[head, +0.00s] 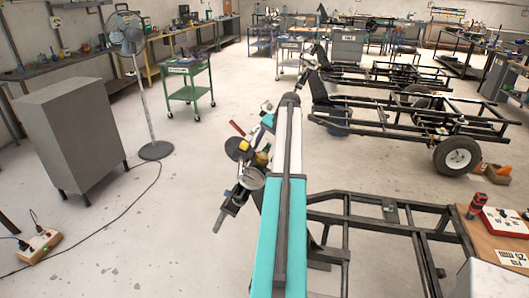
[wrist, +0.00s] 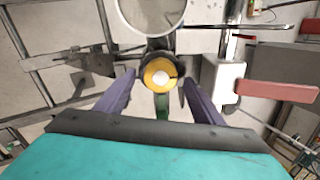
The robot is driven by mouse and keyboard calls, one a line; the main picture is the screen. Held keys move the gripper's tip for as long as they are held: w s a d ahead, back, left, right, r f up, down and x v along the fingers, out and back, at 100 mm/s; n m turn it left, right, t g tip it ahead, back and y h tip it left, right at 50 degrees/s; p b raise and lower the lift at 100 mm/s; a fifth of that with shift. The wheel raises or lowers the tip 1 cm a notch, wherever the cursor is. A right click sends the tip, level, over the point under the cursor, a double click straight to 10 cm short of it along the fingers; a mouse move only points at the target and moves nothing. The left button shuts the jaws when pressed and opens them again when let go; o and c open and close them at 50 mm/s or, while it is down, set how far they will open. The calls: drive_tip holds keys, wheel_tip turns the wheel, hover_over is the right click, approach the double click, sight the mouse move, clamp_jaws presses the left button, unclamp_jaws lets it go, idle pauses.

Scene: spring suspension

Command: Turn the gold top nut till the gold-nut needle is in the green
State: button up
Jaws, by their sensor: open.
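The gold top nut (wrist: 159,74) shows in the wrist view as a gold ring around a pale centre. My gripper (wrist: 157,80) has its two purple fingers apart, one on each side of the nut. A gap shows between each finger and the nut, and I cannot tell how deep the fingers reach. A round pale disc with a grey rim (wrist: 150,12) is partly in view beyond the nut; I cannot tell whether it is a gauge. No gold-nut needle or green zone is readable.
A red-handled bar (wrist: 275,91) lies right of the nut in the wrist view. A black vehicle frame (head: 390,205) stands right of my arm. A grey cabinet (head: 70,130), a fan (head: 128,40) and a green cart (head: 188,85) stand left, with open floor between.

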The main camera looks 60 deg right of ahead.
drive_tip(key=p+v, duration=0.6)
drive_tip(key=v, duration=0.6)
drive_tip(key=shift+r, duration=0.1)
